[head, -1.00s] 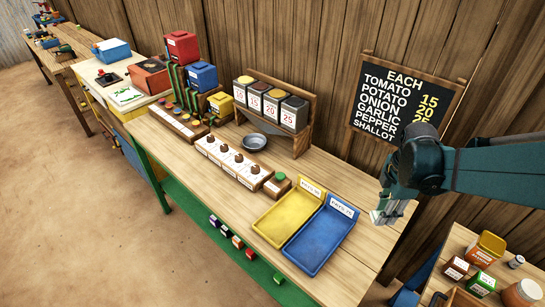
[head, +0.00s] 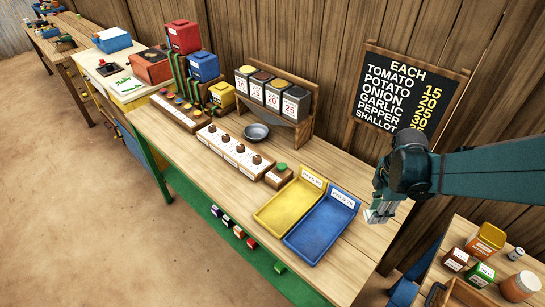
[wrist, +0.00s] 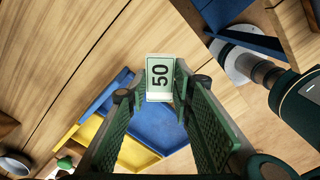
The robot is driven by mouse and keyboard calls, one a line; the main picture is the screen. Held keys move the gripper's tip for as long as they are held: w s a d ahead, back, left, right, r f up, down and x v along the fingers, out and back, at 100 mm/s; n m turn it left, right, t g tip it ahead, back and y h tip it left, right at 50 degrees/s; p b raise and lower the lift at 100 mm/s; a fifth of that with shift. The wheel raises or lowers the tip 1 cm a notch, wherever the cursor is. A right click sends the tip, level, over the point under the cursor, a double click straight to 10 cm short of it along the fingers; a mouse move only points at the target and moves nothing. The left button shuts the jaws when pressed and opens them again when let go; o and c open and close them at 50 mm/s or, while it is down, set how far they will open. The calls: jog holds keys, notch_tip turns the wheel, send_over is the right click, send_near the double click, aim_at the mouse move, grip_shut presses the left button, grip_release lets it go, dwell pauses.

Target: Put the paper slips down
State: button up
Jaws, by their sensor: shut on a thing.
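My gripper (head: 381,208) is at the right end of the long table in the head view, beside the blue tray (head: 335,205). In the wrist view my gripper (wrist: 160,95) is shut on the paper slips (wrist: 160,72), a pale green-edged stack with "50" on its face. I cannot tell how many slips there are. The slips show as a small pale patch at the fingertips in the head view (head: 372,215). The blue tray also lies beyond the fingers in the wrist view (wrist: 160,125).
A yellow tray (head: 263,216) adjoins the blue one on the left. Button boxes (head: 235,160), a grey bowl (head: 256,132) and a jar rack (head: 307,130) stand farther left. A lower table (head: 445,245) with jars is at right. Bare wood lies around the trays.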

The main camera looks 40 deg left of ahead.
send_over(366, 232)
jog(key=shift+f, duration=2.9)
jog(key=shift+f, duration=0.15)
jog(key=shift+f+b, duration=0.4)
jog(key=shift+f, duration=1.55)
jog(key=shift+f, duration=0.1)
jog(key=o, duration=0.8)
